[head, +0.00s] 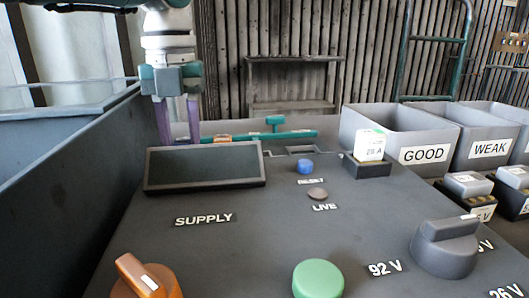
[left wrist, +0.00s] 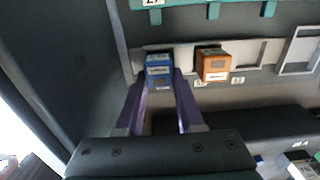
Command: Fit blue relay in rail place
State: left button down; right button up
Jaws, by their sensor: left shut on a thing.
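The blue relay (left wrist: 158,69) is between the purple fingers of my left gripper (left wrist: 160,80) in the left wrist view, with the fingers closed on its two sides. It is over the left end of the grey rail (left wrist: 268,52); I cannot tell whether it is seated or just above. An orange relay (left wrist: 213,64) sits in the rail to its right, with a gap between them. The orange relay shows there (head: 222,138). My right gripper is not in view.
A teal bar (head: 265,135) runs along the rail. A grey wall (head: 70,160) stands close to the left. The SUPPLY display (head: 205,168) is in front of the gripper. GOOD (head: 424,155) and WEAK (head: 490,149) bins stand at the right.

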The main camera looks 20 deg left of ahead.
aim_at(183, 143)
pick_arm(q)
jog(key=shift+r, duration=0.1)
jog(key=c, duration=0.5)
grip_release()
jog(key=shift+c, duration=0.2)
notch_tip(183, 143, up, 12)
jog(key=p, duration=1.2)
